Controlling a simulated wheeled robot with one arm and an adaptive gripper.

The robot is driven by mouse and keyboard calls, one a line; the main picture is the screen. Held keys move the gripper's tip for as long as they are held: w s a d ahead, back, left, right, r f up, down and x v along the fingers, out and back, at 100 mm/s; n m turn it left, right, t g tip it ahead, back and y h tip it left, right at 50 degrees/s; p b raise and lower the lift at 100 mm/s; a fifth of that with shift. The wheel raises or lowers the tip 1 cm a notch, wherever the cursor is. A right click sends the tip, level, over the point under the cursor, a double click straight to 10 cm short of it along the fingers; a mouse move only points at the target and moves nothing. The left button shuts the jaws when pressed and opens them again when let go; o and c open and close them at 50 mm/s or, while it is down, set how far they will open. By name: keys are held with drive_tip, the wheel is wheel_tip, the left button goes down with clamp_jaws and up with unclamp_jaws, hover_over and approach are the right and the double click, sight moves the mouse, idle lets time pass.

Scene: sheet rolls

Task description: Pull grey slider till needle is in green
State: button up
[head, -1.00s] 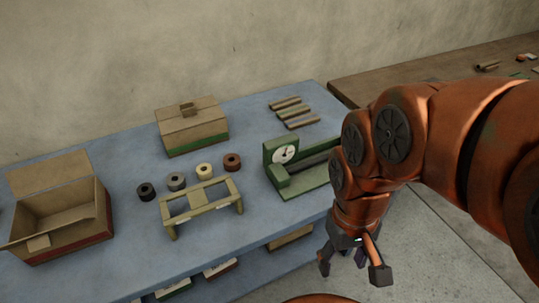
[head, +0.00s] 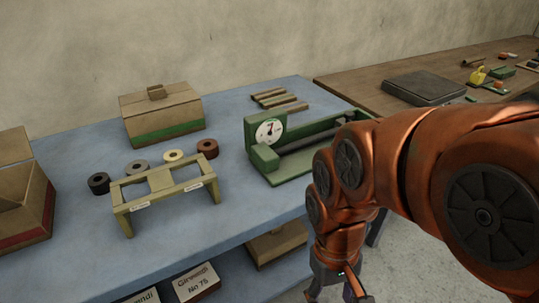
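A green device (head: 262,160) with a white round dial (head: 269,131) stands on the blue table. A dark needle shows on the dial, but the dial's zones are too small to tell. A grey bar (head: 318,132) lies along the device's trough; I cannot make out a separate grey slider, and my arm hides the device's right end. My gripper (head: 335,292) hangs in front of the table edge, low in the picture and apart from the device. Its fingers are cut off by the bottom edge, so its opening does not show.
A green-yellow stand (head: 140,203), several rolls (head: 173,155), a closed carton (head: 165,118) and an open carton (head: 50,205) are on the blue table (head: 80,270). Short bars (head: 275,97) lie behind the device. A brown table (head: 360,82) with a dark plate (head: 425,88) adjoins at right.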

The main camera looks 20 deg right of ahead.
wheel_tip(320, 180, down, 6)
drive_tip(key=b, duration=0.3)
drive_tip(key=shift+w+r, duration=0.1)
